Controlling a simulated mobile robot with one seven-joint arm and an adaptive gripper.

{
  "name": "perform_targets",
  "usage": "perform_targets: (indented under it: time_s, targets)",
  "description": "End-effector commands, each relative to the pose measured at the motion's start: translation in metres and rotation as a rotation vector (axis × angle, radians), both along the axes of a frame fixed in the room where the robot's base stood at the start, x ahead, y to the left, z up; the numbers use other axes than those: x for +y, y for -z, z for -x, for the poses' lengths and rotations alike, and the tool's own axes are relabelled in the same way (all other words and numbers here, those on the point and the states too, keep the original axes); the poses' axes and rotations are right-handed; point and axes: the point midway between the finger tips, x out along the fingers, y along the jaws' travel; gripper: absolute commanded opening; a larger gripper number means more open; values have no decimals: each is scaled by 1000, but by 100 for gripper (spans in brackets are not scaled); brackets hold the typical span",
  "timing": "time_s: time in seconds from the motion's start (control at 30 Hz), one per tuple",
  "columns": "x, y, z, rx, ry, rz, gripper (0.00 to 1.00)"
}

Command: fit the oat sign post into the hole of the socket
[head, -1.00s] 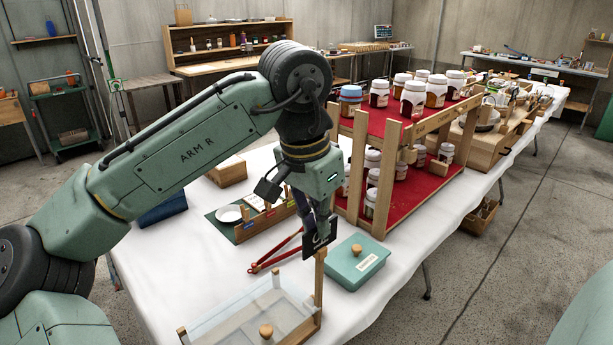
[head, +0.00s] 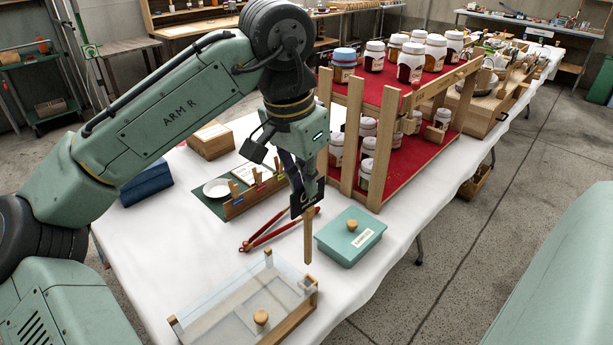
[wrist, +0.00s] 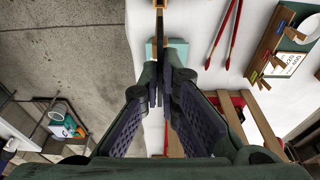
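My gripper (head: 303,180) is shut on the sign, a small black card (head: 306,197) with white marks too small to read. Its wooden post (head: 308,238) hangs down almost upright. The post's lower end is free and shows just above a wooden block (head: 309,284), which looks like the socket, at the right corner of the clear case (head: 235,303). A small gap shows between them in the head view; the depth is hard to judge. In the wrist view my gripper's fingers (wrist: 161,95) are close together, and the card is hard to make out.
A teal lidded box (head: 350,236) stands right of the post. Red tongs (head: 268,236) lie behind it. A rack (head: 377,190) with several jars stands behind. A green mat (head: 216,207) with a plate lies to the left. White cloth around the case is clear.

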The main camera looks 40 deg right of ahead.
Motion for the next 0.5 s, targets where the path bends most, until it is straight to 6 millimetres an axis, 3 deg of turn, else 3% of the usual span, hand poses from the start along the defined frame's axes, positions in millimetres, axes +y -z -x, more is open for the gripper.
perform_targets:
  time_s: [0.2, 0.5]
  targets:
    - [0, 28, 0, 1, 0, -1, 0]
    - [0, 50, 0, 0, 1, -1, 0]
